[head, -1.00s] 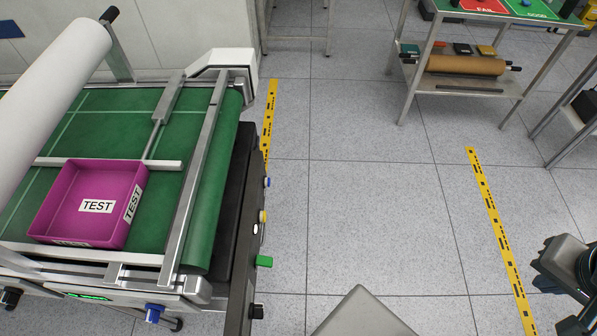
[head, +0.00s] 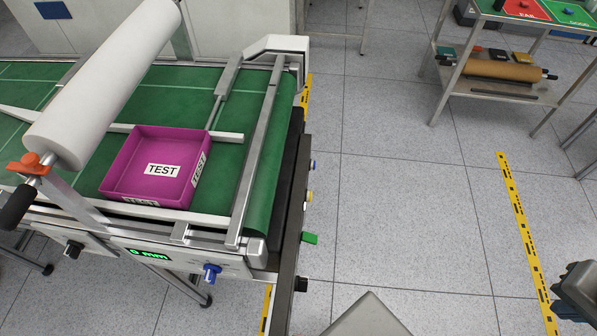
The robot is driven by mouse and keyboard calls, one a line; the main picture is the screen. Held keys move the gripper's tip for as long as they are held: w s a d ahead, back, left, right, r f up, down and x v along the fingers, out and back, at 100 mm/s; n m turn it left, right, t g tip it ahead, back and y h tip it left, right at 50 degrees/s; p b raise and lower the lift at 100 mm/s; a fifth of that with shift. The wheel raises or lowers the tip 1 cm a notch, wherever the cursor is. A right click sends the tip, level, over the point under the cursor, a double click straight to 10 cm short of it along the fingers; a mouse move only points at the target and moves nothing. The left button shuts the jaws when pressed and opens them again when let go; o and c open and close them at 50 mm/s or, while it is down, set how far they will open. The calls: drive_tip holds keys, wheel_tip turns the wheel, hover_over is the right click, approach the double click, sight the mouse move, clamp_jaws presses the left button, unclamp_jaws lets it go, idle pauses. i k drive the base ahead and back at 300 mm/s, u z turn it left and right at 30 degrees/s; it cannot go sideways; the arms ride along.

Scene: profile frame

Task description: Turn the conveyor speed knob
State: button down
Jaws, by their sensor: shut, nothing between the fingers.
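The conveyor (head: 262,190) has a green belt and stands at the left in the head view. Several knobs show on it, and no label tells which one sets the speed. A blue knob (head: 211,273) and a black knob (head: 74,249) stick out of its front panel. A green knob (head: 309,238) and another black knob (head: 301,284) stick out of its right end panel. A dark grey part of my arm shows at the right edge, well apart from the knobs. My gripper's fingers are not in view.
A magenta TEST box (head: 119,165) sits on the belt under a white roll (head: 105,85). A green display (head: 147,254) reads 0 mm. A shelf table (head: 487,85) stands at the back right. Grey floor with yellow tape (head: 525,235) lies open right of the conveyor.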

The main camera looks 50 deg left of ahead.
sight(301, 282)
drive_tip(key=u, duration=5.05)
drive_tip(key=k, duration=0.35)
drive_tip(key=z, duration=2.3)
